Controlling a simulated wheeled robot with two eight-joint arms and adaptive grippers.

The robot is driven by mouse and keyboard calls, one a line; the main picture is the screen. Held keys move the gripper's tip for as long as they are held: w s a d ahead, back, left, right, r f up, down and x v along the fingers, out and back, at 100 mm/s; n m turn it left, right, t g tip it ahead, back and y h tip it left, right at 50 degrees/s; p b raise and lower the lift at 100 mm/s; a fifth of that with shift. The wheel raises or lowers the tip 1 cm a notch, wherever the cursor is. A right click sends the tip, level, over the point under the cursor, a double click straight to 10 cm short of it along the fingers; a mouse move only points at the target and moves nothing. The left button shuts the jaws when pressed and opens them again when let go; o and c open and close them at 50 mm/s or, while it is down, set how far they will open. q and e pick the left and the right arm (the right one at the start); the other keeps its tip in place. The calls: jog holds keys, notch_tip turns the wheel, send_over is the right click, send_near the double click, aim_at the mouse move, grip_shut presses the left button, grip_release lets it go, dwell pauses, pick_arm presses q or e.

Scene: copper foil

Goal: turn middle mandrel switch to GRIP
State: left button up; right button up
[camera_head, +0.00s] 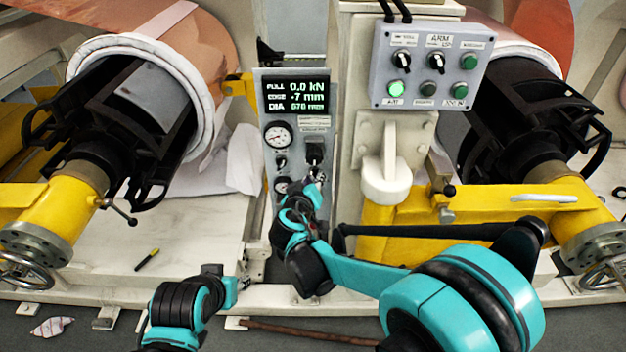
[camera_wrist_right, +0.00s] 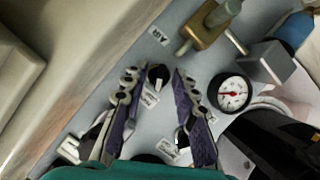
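A narrow grey panel (camera_head: 296,110) with a lit readout of 0.0 kN, -7 mm and 676 mm stands in the middle of the head view. My right gripper (camera_head: 318,178) is at its lower part and hides some of it. In the right wrist view, the right gripper (camera_wrist_right: 156,76) is open, with its purple-padded fingers on either side of a small black rotary switch (camera_wrist_right: 158,76). I cannot tell whether they touch it, and its label is unreadable. In the head view, a small black knob (camera_head: 281,161) is below the gauge. My left gripper (camera_head: 240,283) is low; its fingers are unclear.
A round gauge (camera_head: 277,134) is on the panel and shows in the wrist view (camera_wrist_right: 232,93). A grey control box (camera_head: 382,72) with black switches and green buttons is at upper right. Black-clawed mandrels (camera_head: 110,120) on yellow arms flank the panel. A marker (camera_head: 147,259) lies at left.

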jog(key=v, duration=1.2)
jog(key=s+d+f+m+g, duration=0.1)
jog(key=s+d+f+g, duration=0.15)
jog(key=d, duration=0.35)
jog(key=s+d+f+m+g, duration=0.1)
jog(key=s+d, duration=0.3)
jog(key=d, duration=0.2)
jog(key=s+d+f+m+g, duration=0.1)
jog(key=s+d+g, duration=0.1)
jog(key=s+d, duration=0.35)
jog(key=s+d+f+m+g+y, duration=0.1)
jog(key=s+d+f+y, duration=0.1)
jog(key=s, duration=0.3)
jog(key=shift+s+d+f+y, duration=0.15)
jog(key=shift+d+f+y, duration=0.05)
jog(key=shift+d+y, duration=0.3)
